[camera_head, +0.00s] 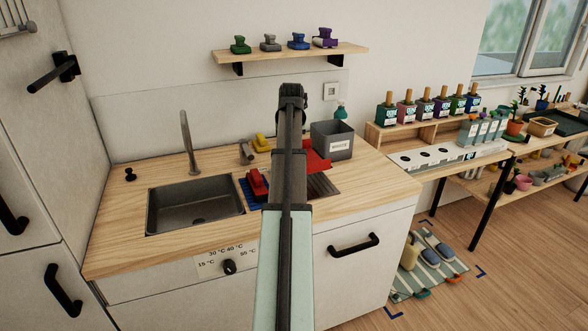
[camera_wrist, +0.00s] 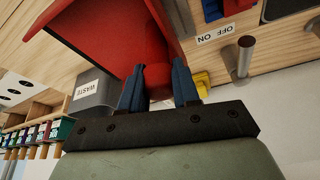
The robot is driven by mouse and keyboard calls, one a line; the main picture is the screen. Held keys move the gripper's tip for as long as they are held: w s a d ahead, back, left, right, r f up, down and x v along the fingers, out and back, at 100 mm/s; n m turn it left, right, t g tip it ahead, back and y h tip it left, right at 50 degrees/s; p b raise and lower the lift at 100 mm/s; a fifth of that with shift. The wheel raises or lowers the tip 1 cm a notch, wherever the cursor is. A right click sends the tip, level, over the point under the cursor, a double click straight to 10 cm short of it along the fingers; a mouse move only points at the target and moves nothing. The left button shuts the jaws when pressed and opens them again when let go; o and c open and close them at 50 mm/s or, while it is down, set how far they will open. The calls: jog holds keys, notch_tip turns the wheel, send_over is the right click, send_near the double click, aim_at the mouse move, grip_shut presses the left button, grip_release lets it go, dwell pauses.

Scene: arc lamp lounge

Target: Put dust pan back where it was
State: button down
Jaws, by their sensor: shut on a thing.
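The red dust pan (camera_wrist: 110,35) fills the upper left of the wrist view, with its handle between the blue fingers of my gripper (camera_wrist: 158,90). My gripper is shut on this handle. In the head view part of the dust pan (camera_head: 318,160) shows just right of my arm, in front of the grey waste bin (camera_head: 333,142). My arm hides the rest of it and the gripper there. I cannot tell if the pan touches the counter.
The wooden counter (camera_head: 120,240) has a sink (camera_head: 195,208) and faucet at left. A red object (camera_head: 258,184) on a blue base sits left of my arm, with a yellow object (camera_head: 261,143) behind it. A shelf (camera_head: 290,53) with several coloured items hangs above.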

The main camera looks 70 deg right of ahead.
jog(key=shift+f, duration=4.05)
jog(key=shift+f, duration=0.1)
jog(key=c, duration=0.8)
grip_release()
jog(key=v, duration=1.2)
